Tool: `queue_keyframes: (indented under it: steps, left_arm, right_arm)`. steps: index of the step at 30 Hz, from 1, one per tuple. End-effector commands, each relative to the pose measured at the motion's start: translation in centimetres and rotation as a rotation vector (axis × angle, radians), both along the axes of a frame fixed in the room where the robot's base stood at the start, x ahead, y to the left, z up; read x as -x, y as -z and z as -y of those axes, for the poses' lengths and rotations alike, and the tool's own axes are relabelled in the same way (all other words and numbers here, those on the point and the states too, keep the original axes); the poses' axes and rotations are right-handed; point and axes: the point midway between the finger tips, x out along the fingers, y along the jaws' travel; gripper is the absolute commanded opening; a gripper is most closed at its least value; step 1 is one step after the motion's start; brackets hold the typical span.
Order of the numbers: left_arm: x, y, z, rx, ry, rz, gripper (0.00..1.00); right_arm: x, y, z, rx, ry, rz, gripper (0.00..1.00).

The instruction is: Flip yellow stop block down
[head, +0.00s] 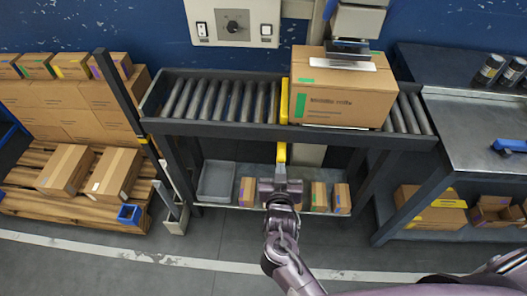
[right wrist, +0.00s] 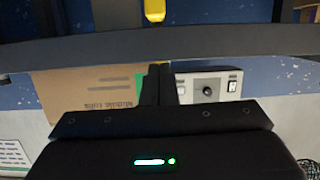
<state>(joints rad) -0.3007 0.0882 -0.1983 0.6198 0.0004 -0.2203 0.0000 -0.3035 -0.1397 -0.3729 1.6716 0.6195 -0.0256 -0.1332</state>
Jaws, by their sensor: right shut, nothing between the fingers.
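The yellow stop block (head: 284,100) stands upright across the roller conveyor, at the left face of a large cardboard box (head: 345,104). A yellow lever end (head: 281,152) hangs below the conveyor's front rail; it also shows at the top of the right wrist view (right wrist: 154,10). My right gripper (head: 281,172) is shut and empty, in front of the conveyor and just below the lever end in the head view. Whether it touches the lever cannot be told. In the right wrist view its closed fingers (right wrist: 160,85) partly hide the box. My left gripper is not in view.
The dark front rail (head: 215,129) runs across in front of the rollers (head: 215,100). A control panel (head: 234,22) is on the wall behind. Small boxes and a grey tray (head: 216,180) sit on the lower shelf. A pallet of boxes stands left, a metal workbench (head: 475,125) right.

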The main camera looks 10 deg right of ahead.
Motion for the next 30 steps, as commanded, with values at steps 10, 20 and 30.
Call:
queue_keyframes:
  steps: [10, 20, 30]
  left_arm:
    - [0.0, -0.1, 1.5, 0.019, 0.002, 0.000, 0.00]
    - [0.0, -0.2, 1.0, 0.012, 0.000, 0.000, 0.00]
    - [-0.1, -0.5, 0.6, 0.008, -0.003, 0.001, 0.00]
  right_arm:
    - [-0.2, -1.8, 0.3, -0.008, 0.024, 0.032, 0.00]
    - [-2.3, -1.3, 0.9, -0.007, 0.022, 0.033, 0.00]
    - [-9.0, 0.4, 2.8, -0.006, 0.021, 0.032, 0.00]
